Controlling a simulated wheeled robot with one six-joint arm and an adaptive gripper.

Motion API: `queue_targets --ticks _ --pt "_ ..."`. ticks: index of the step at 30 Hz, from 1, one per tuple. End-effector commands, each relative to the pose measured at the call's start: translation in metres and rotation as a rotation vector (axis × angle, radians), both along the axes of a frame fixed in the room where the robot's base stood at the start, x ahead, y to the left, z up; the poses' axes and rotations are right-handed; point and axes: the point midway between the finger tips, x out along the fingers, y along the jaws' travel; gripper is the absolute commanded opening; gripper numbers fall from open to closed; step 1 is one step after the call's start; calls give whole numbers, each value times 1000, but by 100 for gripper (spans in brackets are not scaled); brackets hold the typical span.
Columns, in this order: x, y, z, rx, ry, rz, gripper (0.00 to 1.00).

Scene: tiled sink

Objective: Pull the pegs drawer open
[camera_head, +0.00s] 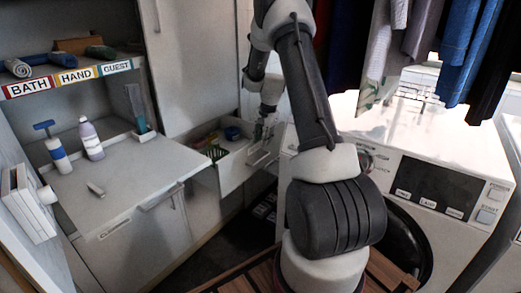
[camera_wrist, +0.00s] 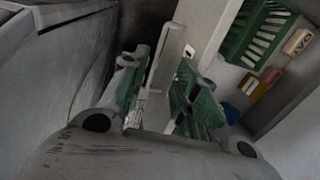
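The pegs drawer (camera_head: 238,172) is pulled part way out of the white cabinet, left of the washing machine. A green basket (camera_head: 215,153) and a blue item (camera_head: 232,133) lie in it. Its pale handle (camera_head: 260,157) is on the front. My gripper (camera_head: 263,132) is at the drawer front, pointing down. In the wrist view, my gripper's green-padded fingers (camera_wrist: 164,88) stand apart on either side of a pale bar (camera_wrist: 168,55) at the drawer front. Contact with the bar is not clear. The green basket also shows in the wrist view (camera_wrist: 258,32).
The washing machine (camera_head: 440,185) stands close on the right, with clothes hanging above it. Dark floor shows below the drawer, and a wooden slatted surface (camera_head: 245,278) is in front.

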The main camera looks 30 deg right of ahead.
Motion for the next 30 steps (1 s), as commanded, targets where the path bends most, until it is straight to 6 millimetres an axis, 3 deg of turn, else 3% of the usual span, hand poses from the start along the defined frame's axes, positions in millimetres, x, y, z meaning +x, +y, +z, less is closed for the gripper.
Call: queue_targets --ticks 4,12,16,18,24,27,30 --pt "-3 -1 12 0 0 -1 30" --pt "-3 -1 14 1 1 -1 30" --pt "7 8 12 -7 13 73 8" --pt "27 29 8 -21 45 244 0" --pt "89 120 -5 -70 193 992 0" --pt "107 159 -7 -78 265 1301 0" --pt "115 183 -7 -79 315 1496 0"
